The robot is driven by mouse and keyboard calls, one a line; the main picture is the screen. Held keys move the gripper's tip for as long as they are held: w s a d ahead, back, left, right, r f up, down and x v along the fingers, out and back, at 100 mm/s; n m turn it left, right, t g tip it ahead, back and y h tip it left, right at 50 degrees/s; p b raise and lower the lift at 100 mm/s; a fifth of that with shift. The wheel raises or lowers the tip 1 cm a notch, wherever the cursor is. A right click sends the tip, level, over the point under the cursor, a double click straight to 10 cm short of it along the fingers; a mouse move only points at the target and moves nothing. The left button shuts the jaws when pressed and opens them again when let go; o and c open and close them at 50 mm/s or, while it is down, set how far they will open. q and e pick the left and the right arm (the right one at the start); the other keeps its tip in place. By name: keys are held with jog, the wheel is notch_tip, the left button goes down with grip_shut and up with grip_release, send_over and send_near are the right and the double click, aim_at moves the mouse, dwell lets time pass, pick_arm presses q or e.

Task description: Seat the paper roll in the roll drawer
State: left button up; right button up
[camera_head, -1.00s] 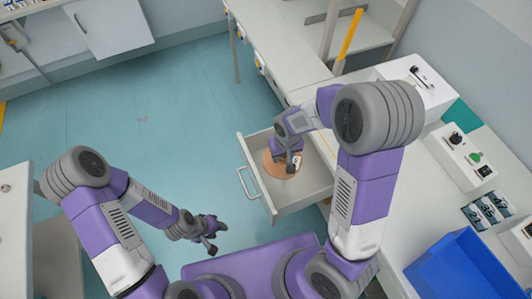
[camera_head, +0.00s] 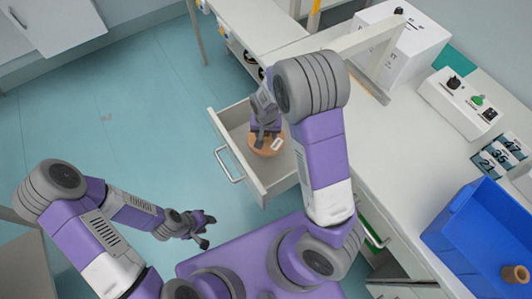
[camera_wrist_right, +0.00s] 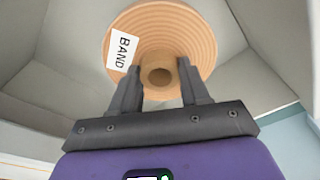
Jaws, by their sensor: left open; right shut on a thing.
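The paper roll (camera_head: 266,147) is tan with a white label. My right gripper (camera_head: 266,132) reaches down into the drawer and is shut on the roll. In the right wrist view the roll (camera_wrist_right: 188,22) shows its ringed face, a label reading "BAND" and a hollow core, with the fingers (camera_wrist_right: 160,78) at the core. I cannot tell whether the roll touches the drawer floor. My left gripper (camera_head: 208,230) is open and empty, over the floor left of the drawer.
The drawer's handle (camera_head: 229,165) faces left over open floor. On the counter at right are a white box (camera_head: 405,45), a control box with knobs (camera_head: 460,103), number tags (camera_head: 499,155) and a blue bin (camera_head: 475,235) with a small tan cylinder (camera_head: 515,274) in it.

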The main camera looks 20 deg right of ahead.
aim_at(266, 146)
notch_tip(266, 146, down, 9)
jog(key=b, duration=0.3)
jog(key=shift+f, duration=0.15)
jog(key=shift+f+b, duration=0.2)
jog(key=shift+b, duration=0.2)
jog(key=o, duration=1.3)
jog(key=shift+r, duration=0.15)
jog(key=r+p, duration=0.1)
jog(key=r, duration=0.3)
jog(key=s+r+p, duration=0.1)
jog(key=r+p, duration=0.1)
jog(key=r, duration=0.2)
jog(key=r+p, duration=0.2)
jog(key=r, duration=0.2)
jog(key=shift+s+a, duration=0.15)
jog(key=shift+a, duration=0.2)
